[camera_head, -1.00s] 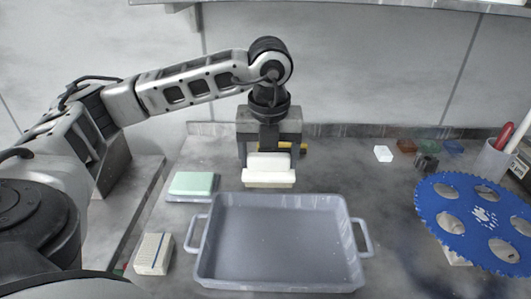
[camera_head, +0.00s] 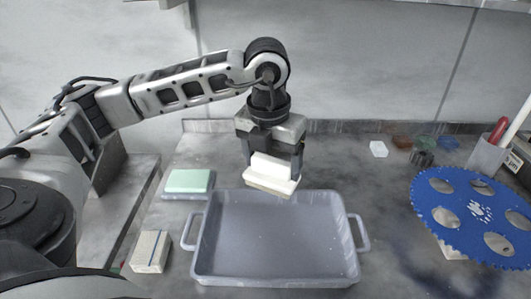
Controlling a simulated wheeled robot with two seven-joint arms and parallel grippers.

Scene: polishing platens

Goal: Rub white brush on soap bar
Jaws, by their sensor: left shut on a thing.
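My left gripper (camera_head: 273,160) is shut on the white brush (camera_head: 271,172), a pale block with a tan lower edge. It holds the brush, slightly tilted, over the far rim of the grey tray (camera_head: 276,276). I cannot tell the exact height. A mint-green bar (camera_head: 188,181), which looks like the soap bar, lies flat on a grey base left of the tray, apart from the brush. My right gripper is out of view.
A cream block with a blue stripe (camera_head: 151,252) lies left of the tray. A small white block (camera_head: 378,149) and several small coloured pieces sit at the back right. A blue toothed disc (camera_head: 473,213) and a holder with tools (camera_head: 487,156) stand at the right.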

